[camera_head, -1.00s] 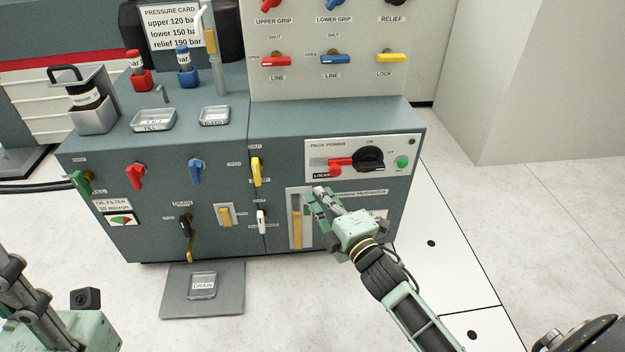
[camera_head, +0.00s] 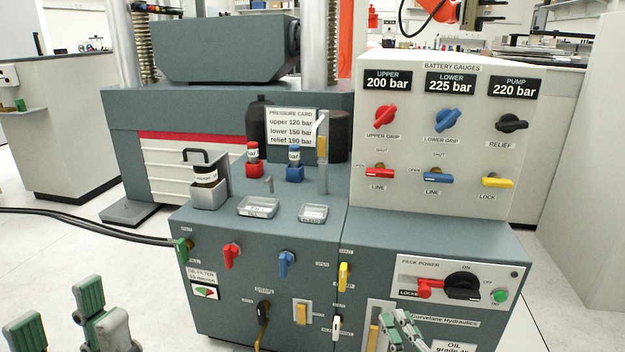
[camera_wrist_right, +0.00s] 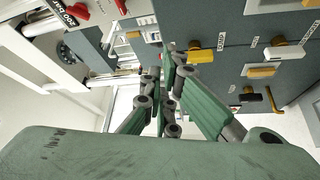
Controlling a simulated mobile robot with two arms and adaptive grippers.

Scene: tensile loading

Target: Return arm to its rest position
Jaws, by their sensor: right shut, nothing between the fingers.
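My right gripper (camera_head: 405,325) is at the lower edge of the head view, in front of the cabinet just below the pack power panel (camera_head: 408,268). It is shut and empty. In the right wrist view its green fingers (camera_wrist_right: 168,100) come together in front of the cabinet face, with a yellow handle (camera_wrist_right: 200,56) just beyond them. My left gripper (camera_head: 57,312) is at the lower left of the head view, over the floor and away from the cabinet. Its two green fingers are apart with nothing between them. Most of both arms is out of the head view.
The hydraulic cabinet (camera_head: 240,320) carries red, blue and yellow valve handles, trays and a pressure card (camera_head: 291,130). The gauge panel (camera_head: 440,130) stands on it, reading 200, 225 and 220 bar. Black hoses (camera_head: 90,214) run left. The floor at left (camera_head: 60,260) is clear.

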